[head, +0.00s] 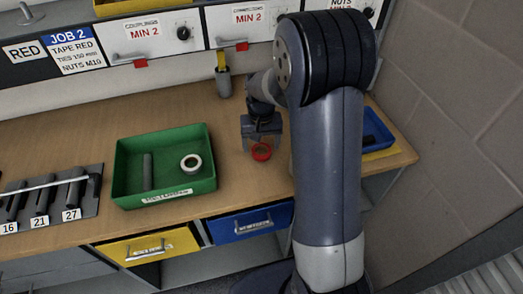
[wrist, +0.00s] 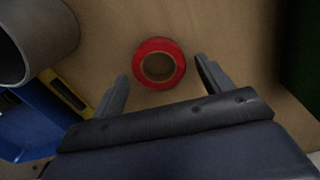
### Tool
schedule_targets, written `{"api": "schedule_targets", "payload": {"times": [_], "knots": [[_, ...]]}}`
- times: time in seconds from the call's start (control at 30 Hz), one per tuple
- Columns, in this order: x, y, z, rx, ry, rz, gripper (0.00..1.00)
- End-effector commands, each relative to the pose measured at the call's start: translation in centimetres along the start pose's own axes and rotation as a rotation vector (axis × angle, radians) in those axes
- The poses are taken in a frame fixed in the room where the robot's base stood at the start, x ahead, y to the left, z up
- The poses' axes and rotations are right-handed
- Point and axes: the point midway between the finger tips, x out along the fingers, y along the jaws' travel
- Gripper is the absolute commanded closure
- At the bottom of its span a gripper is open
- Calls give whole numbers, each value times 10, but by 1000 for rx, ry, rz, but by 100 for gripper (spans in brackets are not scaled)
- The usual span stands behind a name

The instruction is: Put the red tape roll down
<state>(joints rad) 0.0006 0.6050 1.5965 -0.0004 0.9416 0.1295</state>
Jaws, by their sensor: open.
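The red tape roll (wrist: 141,72) lies flat on the wooden bench in the wrist view, just beyond and between my open fingertips. Neither finger touches it as far as I can see. In the head view the red tape roll (head: 261,152) sits on the bench right of the green tray, below my gripper (head: 262,138). My gripper (wrist: 162,78) is open and empty, with one finger on each side of the roll.
A green tray (head: 166,197) holds a white roll and a grey cylinder. A blue bin (head: 377,128) is at the right, partly behind my arm. Bare bench surrounds the roll.

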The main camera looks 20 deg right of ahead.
Motion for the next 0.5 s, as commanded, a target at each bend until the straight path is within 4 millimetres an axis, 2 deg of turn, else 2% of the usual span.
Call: {"api": "schedule_targets", "payload": {"times": [0.1,0.33,0.5], "knots": [[9,0,0,0,0,0,26],[10,0,0,0,2,-1,26],[10,0,0,0,2,-1,40]]}}
